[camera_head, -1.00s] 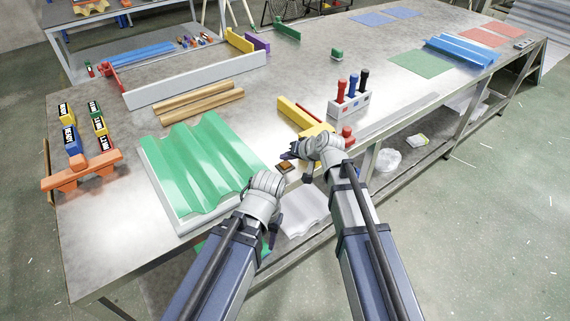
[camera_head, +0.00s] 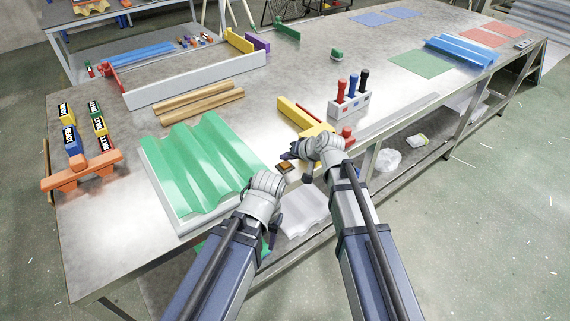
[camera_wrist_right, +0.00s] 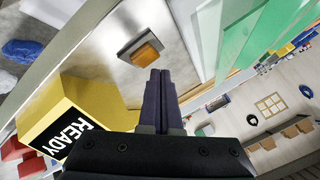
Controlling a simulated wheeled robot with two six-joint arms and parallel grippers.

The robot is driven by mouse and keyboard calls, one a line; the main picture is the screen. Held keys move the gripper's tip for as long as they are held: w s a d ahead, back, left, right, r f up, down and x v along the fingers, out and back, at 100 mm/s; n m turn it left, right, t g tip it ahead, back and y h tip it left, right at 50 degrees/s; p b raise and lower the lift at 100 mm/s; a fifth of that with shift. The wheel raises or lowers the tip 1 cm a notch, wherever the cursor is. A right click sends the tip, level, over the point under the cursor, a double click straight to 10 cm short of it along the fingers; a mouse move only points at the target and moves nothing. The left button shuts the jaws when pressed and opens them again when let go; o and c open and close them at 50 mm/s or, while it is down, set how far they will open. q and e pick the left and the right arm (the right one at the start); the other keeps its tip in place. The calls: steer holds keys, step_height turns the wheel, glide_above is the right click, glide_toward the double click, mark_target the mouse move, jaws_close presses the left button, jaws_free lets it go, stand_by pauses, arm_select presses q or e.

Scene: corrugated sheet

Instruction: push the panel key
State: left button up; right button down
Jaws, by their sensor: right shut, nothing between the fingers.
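The panel key is a small amber square button (camera_head: 286,167) on a grey base at the table's front edge, right of the green corrugated sheet. In the right wrist view the amber key (camera_wrist_right: 146,53) lies just beyond the fingertips. My right gripper (camera_head: 288,156) is beside the key in the head view. In the wrist view its dark fingers (camera_wrist_right: 160,75) are together with nothing between them, and a small gap to the key seems to show; contact cannot be told. My left gripper (camera_head: 274,232) hangs at the table's front edge, and its jaws are not clear.
A yellow block marked READY (camera_wrist_right: 75,115) is close beside my right gripper. The green corrugated sheet (camera_head: 200,165) lies left of the key. A white holder (camera_head: 349,104) with red, blue and black handled tools stands behind.

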mark_target(287, 166)
steer(key=shift+f, duration=0.2)
steer(key=shift+f+b, duration=0.3)
steer(key=shift+b, duration=0.15)
steer(key=shift+f+b, duration=0.3)
steer(key=shift+b, duration=0.05)
stand_by(0.6)
steer(key=shift+r, duration=0.1)
steer(key=shift+r+p, duration=0.7)
steer(key=shift+p, duration=0.15)
step_height(287, 166, up, 6)
steer(key=p, duration=0.6)
